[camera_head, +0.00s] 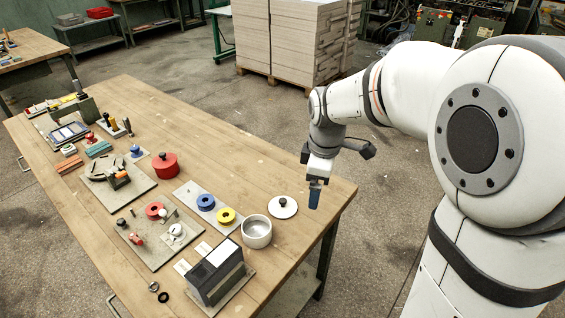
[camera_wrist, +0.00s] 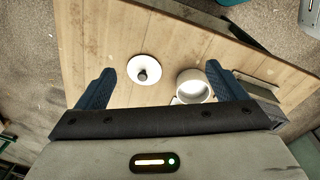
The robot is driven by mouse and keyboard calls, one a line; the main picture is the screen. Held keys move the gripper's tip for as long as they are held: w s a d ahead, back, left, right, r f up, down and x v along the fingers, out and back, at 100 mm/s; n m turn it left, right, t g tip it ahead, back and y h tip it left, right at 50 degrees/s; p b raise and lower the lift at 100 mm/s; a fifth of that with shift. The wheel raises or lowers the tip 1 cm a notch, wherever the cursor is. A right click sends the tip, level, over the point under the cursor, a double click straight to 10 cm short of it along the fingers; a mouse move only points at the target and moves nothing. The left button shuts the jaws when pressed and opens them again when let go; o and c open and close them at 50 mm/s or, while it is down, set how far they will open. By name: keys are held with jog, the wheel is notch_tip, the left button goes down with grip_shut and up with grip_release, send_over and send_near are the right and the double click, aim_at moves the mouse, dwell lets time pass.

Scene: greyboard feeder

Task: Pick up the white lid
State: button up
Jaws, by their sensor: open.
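The white lid (camera_head: 282,208) is a flat round disc with a dark knob, lying on the wooden table near its right end. In the wrist view the lid (camera_wrist: 143,68) lies between and beyond my fingertips. My gripper (camera_head: 315,193) is open and empty, held above the table to the right of the lid in the head view. In the wrist view its two blue fingers (camera_wrist: 162,78) are spread wide and apart from the lid. A white round pot (camera_head: 257,231) stands open just beside the lid; it also shows in the wrist view (camera_wrist: 181,88).
A grey box-shaped device (camera_head: 215,272) stands on a plate in front of the pot. A board (camera_head: 190,190) with blue and yellow round parts lies left of the lid. The tabletop (camera_head: 245,165) behind the lid is clear.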

aim_at(283, 199)
jog(key=shift+o, duration=0.8)
jog(key=w+a+f+n, duration=0.4)
jog(key=n, duration=0.1)
jog(key=w+a+f+n+g, duration=0.1)
jog(key=w+a+f+n, duration=0.4)
jog(key=f, duration=0.7)
jog(key=shift+d+f+p, duration=0.25)
jog(key=shift+f+p, duration=0.05)
jog(key=shift+f, duration=0.1)
jog(key=c, duration=1)
jog(key=shift+o, duration=0.2)
jog(key=shift+r, duration=0.1)
